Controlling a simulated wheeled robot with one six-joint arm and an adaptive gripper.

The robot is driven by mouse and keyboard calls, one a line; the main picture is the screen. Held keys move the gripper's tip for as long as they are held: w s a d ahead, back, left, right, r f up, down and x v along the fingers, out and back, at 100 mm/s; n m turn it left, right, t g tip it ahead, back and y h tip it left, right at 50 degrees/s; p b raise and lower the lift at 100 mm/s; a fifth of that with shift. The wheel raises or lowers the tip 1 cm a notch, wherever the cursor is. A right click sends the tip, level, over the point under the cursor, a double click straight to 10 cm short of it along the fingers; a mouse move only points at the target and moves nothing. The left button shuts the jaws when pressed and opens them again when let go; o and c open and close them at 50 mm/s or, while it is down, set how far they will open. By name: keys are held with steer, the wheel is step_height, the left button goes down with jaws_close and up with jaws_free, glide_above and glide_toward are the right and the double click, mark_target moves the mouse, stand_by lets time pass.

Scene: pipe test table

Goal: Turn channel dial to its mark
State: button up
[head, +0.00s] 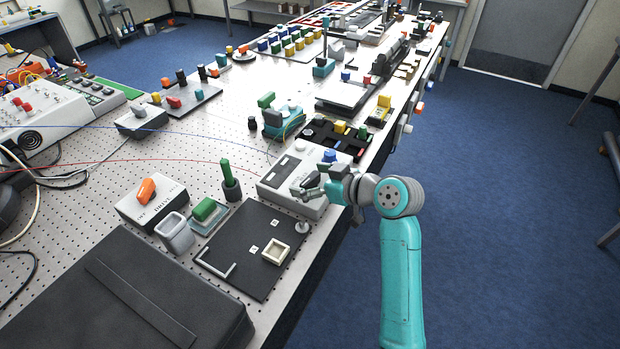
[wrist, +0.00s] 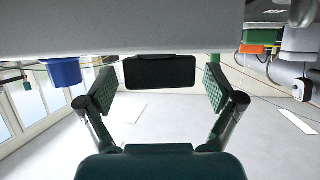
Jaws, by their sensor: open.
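The channel dial appears to be the black bar-shaped knob (wrist: 160,72) on a pale grey box (head: 281,178). In the wrist view, which looks upside down, the box face (wrist: 120,30) fills the top and the black knob hangs centred between my fingers. My gripper (wrist: 160,84) is open, one finger on each side of the knob, with small gaps showing. In the head view my gripper (head: 309,189) is low over the box and partly covers the knob. A mark for the dial cannot be made out. A blue knob (head: 329,155) is on the same box.
A black board (head: 232,262) with a pale square frame (head: 275,251) lies in front of the box. A green-handled piece (head: 230,180) stands to its left, beside a box with an orange knob (head: 147,190). A black-and-yellow tray (head: 340,142) lies behind. The floor at right is clear.

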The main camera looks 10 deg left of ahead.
steer(key=c, duration=1.2)
steer(key=shift+o, duration=0.2)
steer(key=shift+m+t, duration=0.3)
steer(key=shift+m, duration=0.1)
steer(key=m+t+h, duration=0.2)
steer(key=shift+s+a+m+t, duration=0.1)
steer(key=shift+m+t, duration=0.2)
steer(key=shift+m+t+h, duration=1.3)
steer(key=shift+m+h, duration=0.9)
steer(key=shift+h, duration=0.2)
